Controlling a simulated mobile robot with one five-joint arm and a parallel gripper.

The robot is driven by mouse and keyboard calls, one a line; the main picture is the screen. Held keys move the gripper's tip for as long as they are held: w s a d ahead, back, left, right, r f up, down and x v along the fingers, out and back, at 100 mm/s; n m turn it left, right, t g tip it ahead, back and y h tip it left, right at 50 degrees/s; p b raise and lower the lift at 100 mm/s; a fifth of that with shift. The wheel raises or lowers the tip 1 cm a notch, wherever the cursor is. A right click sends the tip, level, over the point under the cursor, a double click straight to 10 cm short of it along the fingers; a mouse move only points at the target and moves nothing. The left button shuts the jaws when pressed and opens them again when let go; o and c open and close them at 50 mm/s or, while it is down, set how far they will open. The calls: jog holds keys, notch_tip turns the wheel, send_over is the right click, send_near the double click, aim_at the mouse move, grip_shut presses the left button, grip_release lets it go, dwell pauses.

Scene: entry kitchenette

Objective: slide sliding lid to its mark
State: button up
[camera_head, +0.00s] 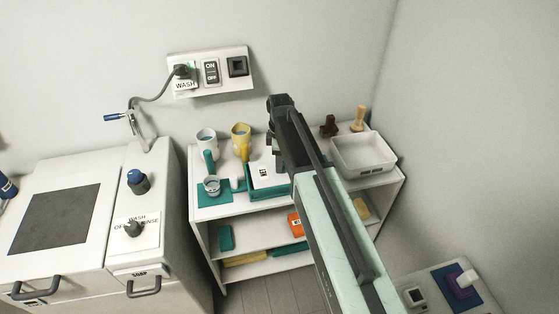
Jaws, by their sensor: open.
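A teal-edged box with a white top and a small dark label (264,173) sits on the top of a white shelf unit. It looks like the sliding lid on its base, but I cannot make out the lid's edge or its mark. My arm reaches up from the bottom right and hides the box's right part. My gripper (275,143) is at the arm's far end, over the back of the box. It is open, and I see nothing in it. I cannot tell how far above the box it is.
A washer cabinet (145,215) stands left; walls close the back and right.

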notch_tip(320, 180, up, 8)
jog(key=p, duration=0.7)
jog(key=shift+p, duration=0.3)
jog(key=shift+f, duration=0.1)
jog(key=shift+f, duration=0.1)
jog(key=s+d+f+m+b, duration=0.3)
jog(key=s+d+m, duration=1)
jog(key=s+m, duration=0.3)
jog(key=shift+s+d+f+m+b, duration=0.2)
jog(key=shift+d+m+b, duration=0.15)
jog(key=shift+m, duration=0.25)
